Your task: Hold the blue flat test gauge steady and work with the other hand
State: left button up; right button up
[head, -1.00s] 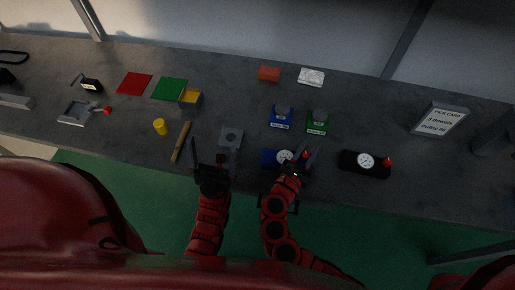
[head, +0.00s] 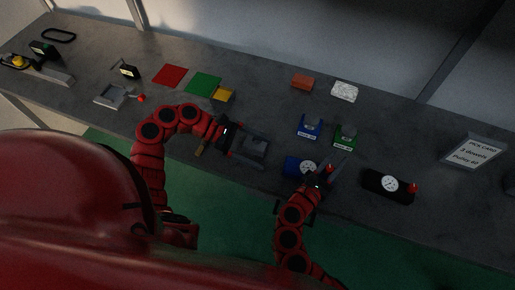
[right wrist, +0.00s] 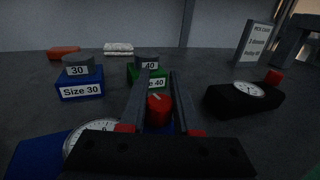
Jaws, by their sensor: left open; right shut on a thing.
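The blue flat test gauge (head: 291,166) lies near the front edge of the bench, its round white dial facing up. It also shows at lower left in the right wrist view (right wrist: 40,154). My right gripper (head: 328,172) is shut on the gauge at its red knob (right wrist: 158,108), with one finger on each side of the knob.
A black gauge (head: 375,184) lies right of the blue one. Blue Size 30 (head: 309,128) and green Size 40 (head: 345,137) blocks stand behind. A pick card (head: 476,152) stands at right. A wooden stick (head: 200,149) is partly behind my left arm.

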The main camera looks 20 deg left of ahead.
aim_at(293, 166)
pick_arm(q)
jog(key=x, duration=1.1)
jog(key=shift+d, duration=0.25)
grip_shut()
dwell(0.3)
pick_arm(e)
jog(key=o, duration=0.8)
